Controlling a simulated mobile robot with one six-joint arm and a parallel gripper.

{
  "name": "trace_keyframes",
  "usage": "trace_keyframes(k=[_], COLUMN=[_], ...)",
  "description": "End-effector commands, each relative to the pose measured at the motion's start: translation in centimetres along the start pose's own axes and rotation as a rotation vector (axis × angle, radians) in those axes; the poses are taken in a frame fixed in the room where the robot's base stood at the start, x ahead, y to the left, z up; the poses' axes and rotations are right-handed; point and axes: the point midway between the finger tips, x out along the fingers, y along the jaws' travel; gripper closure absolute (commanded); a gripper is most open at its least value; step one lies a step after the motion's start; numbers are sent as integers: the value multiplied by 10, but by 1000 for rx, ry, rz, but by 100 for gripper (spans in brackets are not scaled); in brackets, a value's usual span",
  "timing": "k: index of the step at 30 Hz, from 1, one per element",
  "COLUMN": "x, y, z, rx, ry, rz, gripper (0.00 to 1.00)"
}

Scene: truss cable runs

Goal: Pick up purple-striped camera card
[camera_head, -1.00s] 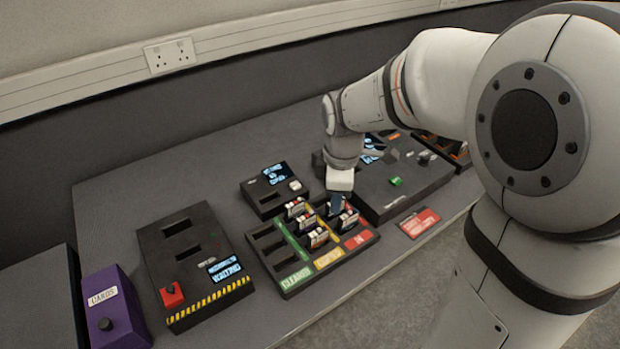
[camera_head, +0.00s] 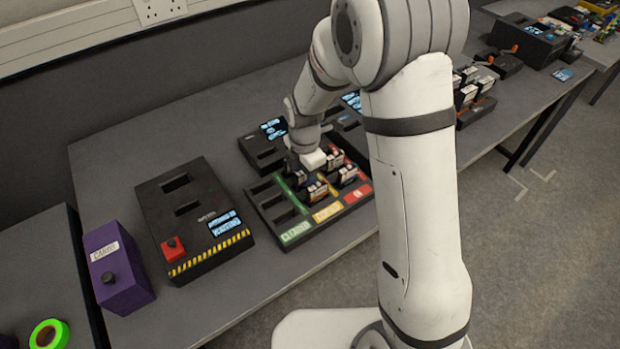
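The black sorting tray (camera_head: 292,228) has green, yellow and red lanes and sits in the middle of the bench. Several small cards stand in it, among them one in the red lane (camera_head: 347,175) and one in the yellow lane (camera_head: 317,190). I cannot make out a purple stripe on any card at this size. My gripper (camera_head: 298,172) points down over the back of the tray, at a card near the green lane. Its fingers are too small and hidden to show whether they are open or shut.
A black box with a red button (camera_head: 172,248) and hazard stripes stands left of the tray. A small device with a screen (camera_head: 262,150) stands behind the tray. More card holders (camera_head: 478,108) stand at the right.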

Motion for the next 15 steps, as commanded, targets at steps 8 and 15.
trace_keyframes(k=[8, 15], x=[7, 7], y=[0, 0], z=[0, 0], rx=[0, -1], ry=[0, 0], rz=[1, 1], gripper=[60, 76])
